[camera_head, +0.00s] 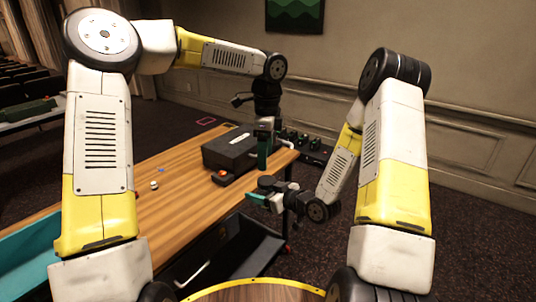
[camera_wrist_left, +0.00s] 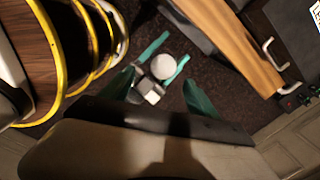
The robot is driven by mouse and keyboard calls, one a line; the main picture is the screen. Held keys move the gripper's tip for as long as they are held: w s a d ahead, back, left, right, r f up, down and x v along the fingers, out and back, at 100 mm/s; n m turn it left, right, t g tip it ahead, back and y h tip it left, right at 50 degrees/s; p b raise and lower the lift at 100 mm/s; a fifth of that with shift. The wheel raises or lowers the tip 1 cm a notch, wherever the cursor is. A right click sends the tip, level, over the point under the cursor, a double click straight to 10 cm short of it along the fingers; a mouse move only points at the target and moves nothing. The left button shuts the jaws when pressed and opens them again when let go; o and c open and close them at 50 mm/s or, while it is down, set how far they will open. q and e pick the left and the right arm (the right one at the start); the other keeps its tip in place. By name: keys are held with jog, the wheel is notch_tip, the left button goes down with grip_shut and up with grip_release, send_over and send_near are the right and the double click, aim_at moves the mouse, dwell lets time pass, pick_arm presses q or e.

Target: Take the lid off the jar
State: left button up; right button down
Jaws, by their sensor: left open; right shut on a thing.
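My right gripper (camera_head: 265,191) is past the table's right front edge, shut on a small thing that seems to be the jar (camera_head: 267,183). In the left wrist view, a pale round top (camera_wrist_left: 160,66), which looks like the jar's lid, shows between the teal fingers of my right gripper (camera_wrist_left: 166,60). Where lid and jar meet is not visible. My left gripper (camera_head: 263,163) is open and empty, pointing down above the right one. Its fingers (camera_wrist_left: 161,80) show on either side of the round top in the left wrist view, apart from it.
A black box (camera_head: 228,151) stands on the wooden table (camera_head: 185,215), with a small orange-and-dark thing (camera_head: 222,178) by it. A small pale piece (camera_head: 154,185) lies further left. A dark open drawer or bin (camera_head: 240,250) is below the front edge. The table's middle is mostly clear.

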aim_at(268, 179)
pick_arm(q)
jog(key=shift+w+d+f+m, duration=0.3)
jog(key=shift+w+d+f, duration=0.1)
jog(key=shift+w, duration=0.05)
jog(key=shift+f, duration=0.3)
notch_tip(268, 179, down, 7)
jog(key=shift+f, duration=0.2)
jog(key=shift+c, duration=0.4)
jog(key=c, duration=1.1)
jog(key=o, duration=1.2)
jog(key=shift+o, duration=0.2)
jog(key=shift+r, duration=0.1)
